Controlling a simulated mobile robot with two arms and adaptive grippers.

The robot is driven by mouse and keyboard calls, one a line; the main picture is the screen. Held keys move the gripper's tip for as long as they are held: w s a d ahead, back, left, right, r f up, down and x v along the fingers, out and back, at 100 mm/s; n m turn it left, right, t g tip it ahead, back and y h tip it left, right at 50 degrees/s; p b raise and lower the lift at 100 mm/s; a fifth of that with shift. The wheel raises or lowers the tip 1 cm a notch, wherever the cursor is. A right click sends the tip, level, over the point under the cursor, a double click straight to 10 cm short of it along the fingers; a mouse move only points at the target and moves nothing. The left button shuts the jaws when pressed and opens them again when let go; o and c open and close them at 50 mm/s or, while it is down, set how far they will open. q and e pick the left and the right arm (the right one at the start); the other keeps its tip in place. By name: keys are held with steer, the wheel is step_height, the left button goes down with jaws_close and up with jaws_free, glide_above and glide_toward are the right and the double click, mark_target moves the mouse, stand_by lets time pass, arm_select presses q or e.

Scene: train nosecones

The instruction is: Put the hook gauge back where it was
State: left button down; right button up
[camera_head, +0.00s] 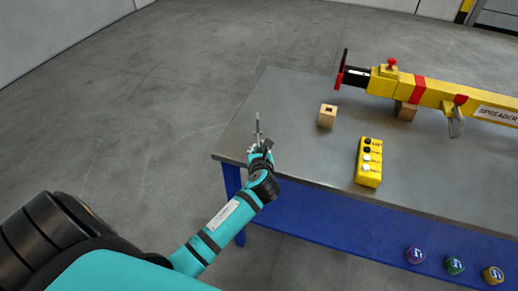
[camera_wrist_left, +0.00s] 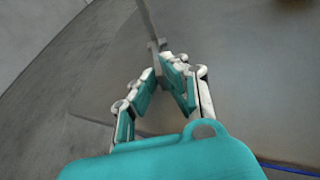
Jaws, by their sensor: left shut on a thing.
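The hook gauge (camera_head: 258,124) is a thin grey metal piece, upright in the head view above the left end of the table. My left gripper (camera_head: 260,147) is shut on its lower part, near the table's left front corner. In the left wrist view the gauge (camera_wrist_left: 147,22) runs up and away from between the fingertips of my left gripper (camera_wrist_left: 160,66); its held end is partly hidden by the fingers. A small wooden block (camera_head: 327,115) with a dark opening in its top stands on the table to the right of the gauge. My right gripper is not in view.
The grey-topped table (camera_head: 290,95) has a blue lower shelf (camera_head: 340,217) with several coloured round pieces. A yellow control box (camera_head: 369,162) lies right of the wooden block. A yellow spreader beam (camera_head: 435,93) rests on wood at the back right. The tabletop between gripper and block is clear.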

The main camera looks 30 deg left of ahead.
arm_select(q)
steer(key=c, duration=1.4)
jaws_free()
steer(key=shift+c, duration=0.2)
steer(key=v, duration=1.2)
steer(key=shift+p, duration=0.3)
steer(key=s+d+f+n+g+h, duration=0.2)
steer(key=s+f+n, duration=0.2)
steer(key=f, duration=0.7)
steer(key=s+d+f+n+g+h, duration=0.1)
steer(key=s+f+n+g+h, duration=0.2)
steer(key=f, duration=0.9)
steer(key=s+d+f+n+h, duration=0.15)
steer(key=s+f+n, duration=0.3)
steer(key=f, duration=0.65)
steer(key=s+f+n+g, duration=0.1)
steer(key=s+f+n, duration=0.4)
steer(key=s, duration=0.4)
steer(key=s+f+n+g+h, duration=0.1)
steer(key=s+f+n+g, duration=0.1)
steer(key=s+f+n, duration=0.3)
steer(key=s+f+n+g, duration=0.1)
steer(key=s+f+n, duration=0.4)
steer(key=s, duration=0.9)
steer(key=shift+a+f+g, duration=0.25)
steer(key=shift+a+g, duration=0.05)
steer(key=shift+g, duration=0.1)
